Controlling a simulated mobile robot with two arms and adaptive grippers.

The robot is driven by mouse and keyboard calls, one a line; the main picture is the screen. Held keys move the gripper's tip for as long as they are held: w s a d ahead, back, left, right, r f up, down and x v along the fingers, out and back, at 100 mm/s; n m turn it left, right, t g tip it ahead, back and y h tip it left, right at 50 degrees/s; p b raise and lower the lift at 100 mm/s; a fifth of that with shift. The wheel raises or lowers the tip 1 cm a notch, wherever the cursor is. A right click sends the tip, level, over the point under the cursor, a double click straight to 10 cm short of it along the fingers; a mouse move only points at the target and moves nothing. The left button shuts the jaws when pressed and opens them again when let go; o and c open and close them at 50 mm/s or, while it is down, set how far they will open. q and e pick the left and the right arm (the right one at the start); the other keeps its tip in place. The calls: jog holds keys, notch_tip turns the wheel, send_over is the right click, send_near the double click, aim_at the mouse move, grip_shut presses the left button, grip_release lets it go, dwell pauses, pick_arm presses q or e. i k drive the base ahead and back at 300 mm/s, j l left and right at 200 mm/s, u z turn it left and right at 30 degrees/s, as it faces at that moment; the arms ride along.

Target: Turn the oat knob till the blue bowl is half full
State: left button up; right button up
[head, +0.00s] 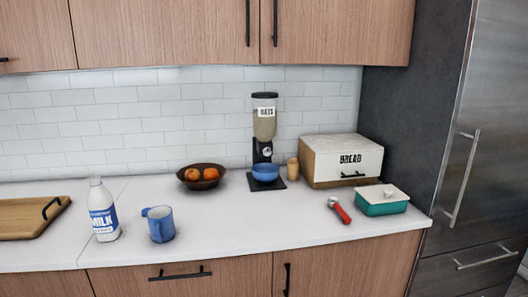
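The oat dispenser (265,122) stands against the tiled wall, right of centre. It has a clear hopper with pale contents and a dark lid. Its round knob (266,152) sits on the black neck below the hopper. The blue bowl (265,172) stands on the dispenser's black base (254,187), under the neck. The inside of the bowl is too small to tell how full it is. Neither of my grippers is in view.
A dark fruit bowl (201,177) is left of the dispenser. A small tan jar (292,169) and bread box (341,160) are right. A blue mug (159,224), milk bottle (103,211), red-handled tool (339,209) and teal dish (381,206) stand nearer. Counter before the dispenser is clear.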

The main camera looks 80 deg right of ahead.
aim_at(266, 151)
jog(key=z, duration=2.75)
jog(key=i+j+z, duration=0.15)
